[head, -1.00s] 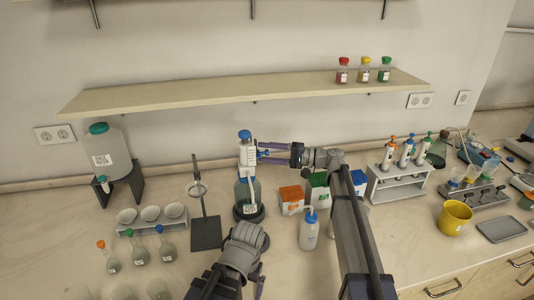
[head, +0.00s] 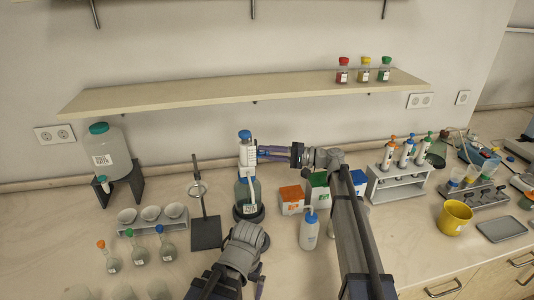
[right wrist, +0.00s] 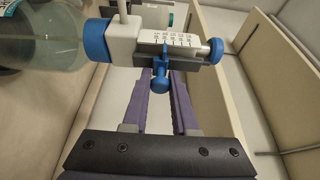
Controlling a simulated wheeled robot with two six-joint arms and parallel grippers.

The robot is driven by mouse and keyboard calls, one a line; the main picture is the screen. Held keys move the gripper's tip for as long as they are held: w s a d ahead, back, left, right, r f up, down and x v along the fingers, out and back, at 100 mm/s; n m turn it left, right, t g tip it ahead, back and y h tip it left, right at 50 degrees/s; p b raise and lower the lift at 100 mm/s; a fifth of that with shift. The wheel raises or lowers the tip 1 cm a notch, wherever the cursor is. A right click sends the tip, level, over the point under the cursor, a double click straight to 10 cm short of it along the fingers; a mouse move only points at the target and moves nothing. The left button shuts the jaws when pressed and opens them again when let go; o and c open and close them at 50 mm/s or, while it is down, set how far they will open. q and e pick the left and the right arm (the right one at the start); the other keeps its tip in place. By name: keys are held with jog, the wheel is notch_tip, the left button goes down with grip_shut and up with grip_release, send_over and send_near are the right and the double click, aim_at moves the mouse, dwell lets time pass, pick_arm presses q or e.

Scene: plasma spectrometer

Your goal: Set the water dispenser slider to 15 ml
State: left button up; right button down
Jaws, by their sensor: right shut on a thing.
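The water dispenser (head: 247,158) stands upright on a bottle (head: 248,192) in the middle of the counter in the head view. In the right wrist view its white scale plate (right wrist: 172,42) lies along a grey rail, with a blue slider knob (right wrist: 160,78) below it. The scale numbers are too small to read surely. My right gripper (head: 262,152) reaches in from the right at the dispenser.
Orange, green and blue boxes (head: 291,199) and a wash bottle (head: 309,230) stand right of the dispenser. A ring stand (head: 206,232) stands to its left. A wall shelf (head: 240,91) runs above. Several flasks (head: 139,253) stand at the lower left.

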dwell(0.8)
jog(key=shift+r+p, duration=0.6)
jog(key=c, duration=0.7)
grip_release()
jog(key=shift+f, duration=0.1)
jog(key=d, duration=0.2)
jog(key=s+d, duration=0.1)
jog(key=d, duration=0.4)
jog(key=shift+s+d, duration=0.25)
jog(key=shift+d, duration=0.1)
